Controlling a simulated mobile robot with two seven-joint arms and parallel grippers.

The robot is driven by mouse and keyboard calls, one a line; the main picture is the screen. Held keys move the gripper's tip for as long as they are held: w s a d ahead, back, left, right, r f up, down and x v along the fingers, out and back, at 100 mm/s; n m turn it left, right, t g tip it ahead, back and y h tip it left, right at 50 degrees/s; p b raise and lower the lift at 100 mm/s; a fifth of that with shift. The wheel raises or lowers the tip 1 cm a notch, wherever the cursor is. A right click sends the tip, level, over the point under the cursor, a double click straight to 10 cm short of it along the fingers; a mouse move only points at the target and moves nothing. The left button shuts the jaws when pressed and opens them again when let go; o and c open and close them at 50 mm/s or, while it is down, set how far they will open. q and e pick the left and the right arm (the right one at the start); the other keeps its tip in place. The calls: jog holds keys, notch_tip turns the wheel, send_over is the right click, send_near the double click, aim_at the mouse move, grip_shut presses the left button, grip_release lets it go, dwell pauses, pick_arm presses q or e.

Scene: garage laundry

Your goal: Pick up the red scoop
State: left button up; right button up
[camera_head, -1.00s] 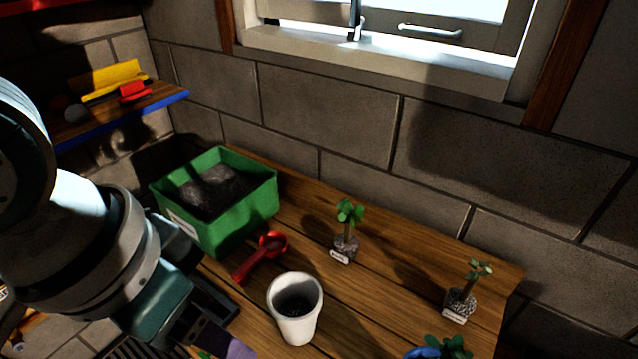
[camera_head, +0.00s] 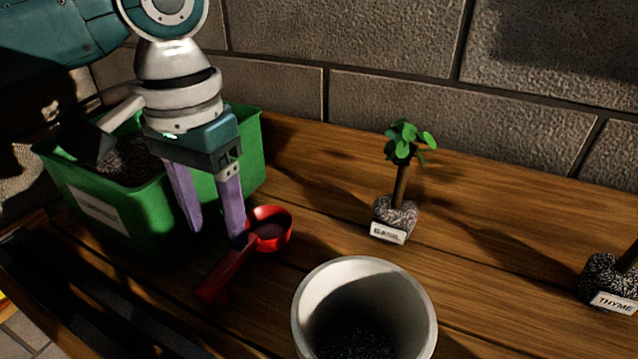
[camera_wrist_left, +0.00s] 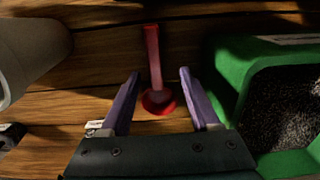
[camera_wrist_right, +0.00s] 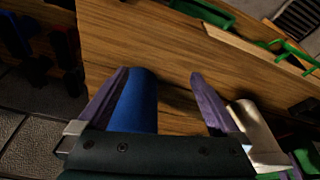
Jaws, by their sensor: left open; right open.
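The red scoop (camera_head: 247,254) lies on the wooden bench, its round bowl toward the back and its handle pointing to the front left. My left gripper (camera_head: 216,232) is open above it, fingers pointing down near where bowl and handle meet. In the left wrist view the scoop (camera_wrist_left: 153,62) shows between the two purple fingers of my left gripper (camera_wrist_left: 158,75), with its bowl nearest the palm; nothing is gripped. My right gripper (camera_wrist_right: 158,75) is open in the right wrist view, with a blue object (camera_wrist_right: 136,102) beside its left finger.
A green bin of soil (camera_head: 110,215) stands left of the scoop, close to my left gripper. A white pot (camera_head: 318,300) stands to the scoop's right. A labelled seedling (camera_head: 397,215) and a thyme plant (camera_head: 610,280) stand farther right. Bare bench lies between them.

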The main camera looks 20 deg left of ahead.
aim_at(231, 256)
pick_arm(q)
notch_tip(231, 256, down, 2)
jog(key=shift+s+d+f, duration=0.1)
jog(key=shift+d, duration=0.05)
pick_arm(e)
jog(key=shift+d+f, duration=0.15)
jog(key=shift+f, duration=0.15)
pick_arm(q)
jog(key=f, duration=0.1)
jog(key=f+b, duration=0.1)
jog(key=f, duration=0.1)
jog(key=f+b, duration=0.1)
jog(key=f, duration=0.1)
jog(key=shift+w+d+f, duration=0.15)
jog(key=shift+w+d, duration=0.05)
jog(key=shift+d, duration=0.05)
pick_arm(e)
jog(key=shift+f, duration=0.9)
pick_arm(q)
grip_shut()
